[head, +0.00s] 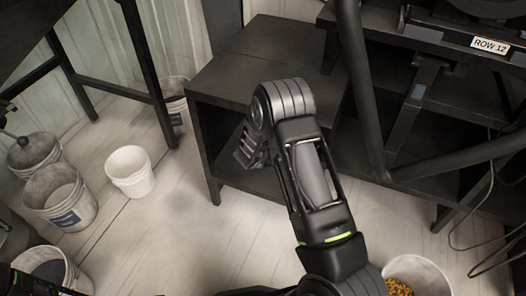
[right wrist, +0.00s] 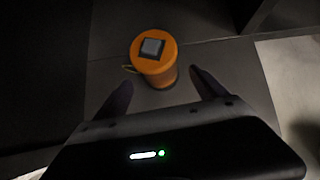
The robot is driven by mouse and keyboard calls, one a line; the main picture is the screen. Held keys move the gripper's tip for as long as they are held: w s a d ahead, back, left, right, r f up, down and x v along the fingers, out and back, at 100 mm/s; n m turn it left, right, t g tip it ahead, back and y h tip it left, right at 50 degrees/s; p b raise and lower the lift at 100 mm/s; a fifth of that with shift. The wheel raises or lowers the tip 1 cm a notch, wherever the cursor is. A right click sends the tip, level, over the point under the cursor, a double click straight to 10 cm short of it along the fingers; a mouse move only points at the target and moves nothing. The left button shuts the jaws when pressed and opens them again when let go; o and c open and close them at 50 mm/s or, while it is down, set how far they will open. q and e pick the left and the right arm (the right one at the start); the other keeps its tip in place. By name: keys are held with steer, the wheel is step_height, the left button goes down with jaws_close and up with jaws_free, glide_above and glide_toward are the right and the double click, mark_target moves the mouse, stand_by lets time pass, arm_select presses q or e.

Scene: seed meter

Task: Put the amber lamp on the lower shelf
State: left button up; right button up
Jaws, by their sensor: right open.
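The amber lamp (right wrist: 166,66), an orange cylinder with a grey square on its top, stands upright on a dark grey surface in the right wrist view. The lamp does not show there. My left gripper is not in view.
The unit's top (head: 235,75) is bare. A thick dark bar (head: 362,80) and a machine frame stand to the right. A white bucket (head: 130,172) and several grey buckets stand at left. A bucket of yellow-brown grains (head: 432,275) is at lower right.

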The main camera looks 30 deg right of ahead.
steer(key=p+v, duration=0.1)
steer(key=v, duration=0.5)
stand_by(0.6)
steer(key=s+a+f+n+y, duration=0.4)
steer(key=a+n, duration=0.3)
steer(key=n, duration=0.4)
steer(key=s+a+f+n+y, duration=0.1)
steer(key=s+a+f+n, duration=0.5)
steer(key=n, duration=0.5)
steer(key=s+a+n+g+y, duration=0.4)
steer(key=s+a+n, duration=1.2)
steer(key=n, duration=0.6)
steer(key=shift+s+a+r+y, duration=0.15)
steer(key=shift+s+a+y, duration=0.05)
steer(key=shift+s+y, duration=0.5)
steer(key=shift+d, duration=0.1)
